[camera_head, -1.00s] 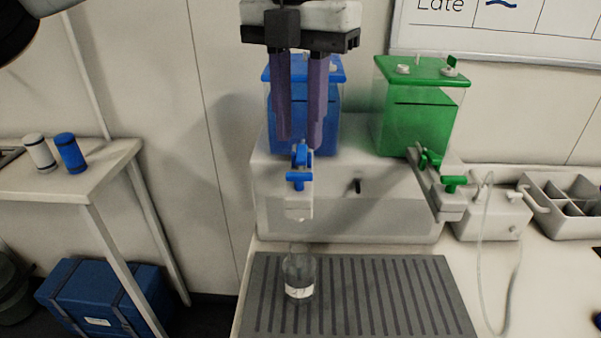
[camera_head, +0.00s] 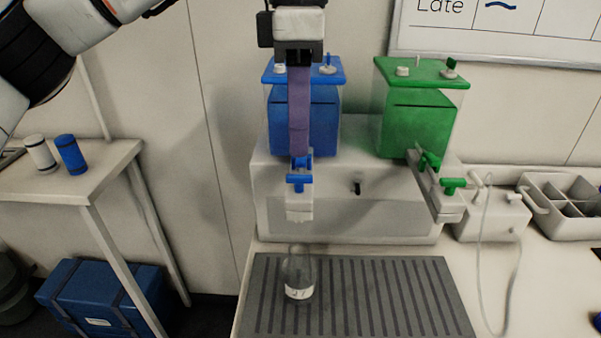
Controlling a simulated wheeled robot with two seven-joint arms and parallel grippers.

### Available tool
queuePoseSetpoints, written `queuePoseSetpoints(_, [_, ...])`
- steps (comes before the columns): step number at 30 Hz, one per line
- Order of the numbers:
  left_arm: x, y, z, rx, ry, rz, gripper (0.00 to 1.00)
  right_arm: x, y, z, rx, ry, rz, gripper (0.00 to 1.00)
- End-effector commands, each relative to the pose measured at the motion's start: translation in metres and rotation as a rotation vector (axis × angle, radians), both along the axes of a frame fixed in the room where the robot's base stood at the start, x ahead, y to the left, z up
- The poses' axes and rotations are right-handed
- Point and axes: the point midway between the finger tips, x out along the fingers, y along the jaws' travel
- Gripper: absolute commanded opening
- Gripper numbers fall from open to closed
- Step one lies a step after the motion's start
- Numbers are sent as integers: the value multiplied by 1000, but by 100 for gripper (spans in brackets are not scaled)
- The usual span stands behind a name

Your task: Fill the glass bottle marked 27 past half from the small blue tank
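The small blue tank (camera_head: 325,125) stands at the back on a pale stand, with a blue tap (camera_head: 299,181) on a pale spout in front. The glass bottle (camera_head: 298,265) stands upright on the dark grooved tray below that spout. Its white label carries a mark that looks like 27. I cannot make out a liquid level in it. My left gripper (camera_head: 299,155) comes from above, fingers down, in front of the blue tank, with its tips at the blue tap. Its fingers line up one behind the other, so their gap is hidden. My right gripper is out of view.
A green tank (camera_head: 420,120) with a green tap stands to the right. Beyond it are a small white device (camera_head: 492,215) with a tube and a divided box (camera_head: 565,205). The grooved tray (camera_head: 400,290) is clear right of the bottle.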

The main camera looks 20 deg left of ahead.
Motion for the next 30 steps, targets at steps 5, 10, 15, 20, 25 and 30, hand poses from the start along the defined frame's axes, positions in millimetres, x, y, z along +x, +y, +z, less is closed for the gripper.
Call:
queuePoseSetpoints(5, [0,0,0,0,0,-43,27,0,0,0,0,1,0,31])
queuePoseSetpoints(10, [0,0,0,0,0,-43,27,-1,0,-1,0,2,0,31])
queuePoseSetpoints(15, [0,0,-1,0,0,-42,27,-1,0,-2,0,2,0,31])
queuePoseSetpoints(20, [0,0,-7,0,0,-41,27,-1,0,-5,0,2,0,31])
queuePoseSetpoints(25, [0,0,-14,0,-1,-41,27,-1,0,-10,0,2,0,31])
queuePoseSetpoints(30, [0,0,-20,0,-1,-40,27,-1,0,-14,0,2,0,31])
